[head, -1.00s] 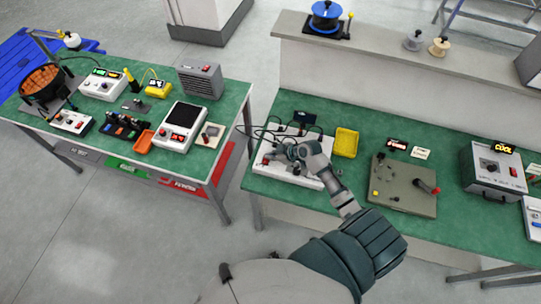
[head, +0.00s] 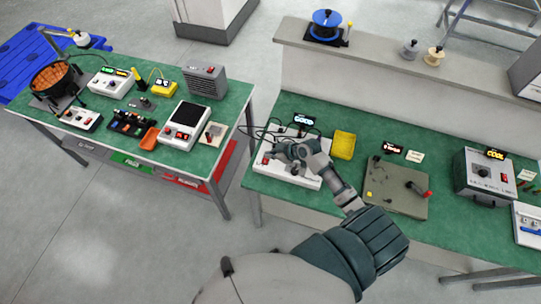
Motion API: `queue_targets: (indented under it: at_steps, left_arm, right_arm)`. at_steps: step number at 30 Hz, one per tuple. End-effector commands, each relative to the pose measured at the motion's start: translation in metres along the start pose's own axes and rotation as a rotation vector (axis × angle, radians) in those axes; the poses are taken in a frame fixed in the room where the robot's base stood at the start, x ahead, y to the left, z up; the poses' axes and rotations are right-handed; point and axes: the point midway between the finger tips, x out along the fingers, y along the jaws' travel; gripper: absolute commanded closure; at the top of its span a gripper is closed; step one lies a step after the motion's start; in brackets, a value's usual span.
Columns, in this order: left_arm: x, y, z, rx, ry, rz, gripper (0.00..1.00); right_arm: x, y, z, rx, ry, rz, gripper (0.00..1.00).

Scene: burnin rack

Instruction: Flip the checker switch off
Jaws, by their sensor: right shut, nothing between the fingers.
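The checker appears to be the white box (head: 298,178) at the left end of the right-hand green table. A small red switch (head: 265,161) shows at its left part. A small black display (head: 303,119) behind it is lit and reads "GOOD". My right gripper (head: 274,154) is shut and empty, over the checker's left part, close to the red switch. I cannot tell whether it touches the switch. My gripper and wrist hide much of the checker's top. My left gripper is not in view.
A yellow tray (head: 344,145) stands right of the checker. Further right are a grey-green plate with a red-tipped lever (head: 398,195) and a grey box with a "COOL" display (head: 484,178). Dark cables run behind the checker. Another green table (head: 215,158) with several devices stands left, across a gap.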

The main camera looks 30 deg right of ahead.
Motion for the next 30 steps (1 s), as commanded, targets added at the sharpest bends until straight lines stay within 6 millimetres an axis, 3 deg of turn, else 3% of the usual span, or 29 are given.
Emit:
queue_targets:
  at_steps: [1, 6, 12, 30]
  left_arm:
    - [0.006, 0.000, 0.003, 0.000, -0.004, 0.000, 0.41]
    - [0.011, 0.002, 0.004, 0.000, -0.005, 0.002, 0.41]
    - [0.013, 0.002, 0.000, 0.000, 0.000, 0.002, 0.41]
    - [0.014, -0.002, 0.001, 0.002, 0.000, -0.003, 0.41]
  right_arm:
    - [-0.011, -0.001, 0.008, -0.005, -0.010, 0.001, 1.00]
    - [-0.047, -0.001, 0.008, -0.003, -0.011, 0.001, 1.00]
    - [-0.074, -0.004, 0.004, -0.002, -0.011, 0.001, 1.00]
    - [-0.084, 0.002, 0.005, -0.010, -0.008, 0.005, 1.00]
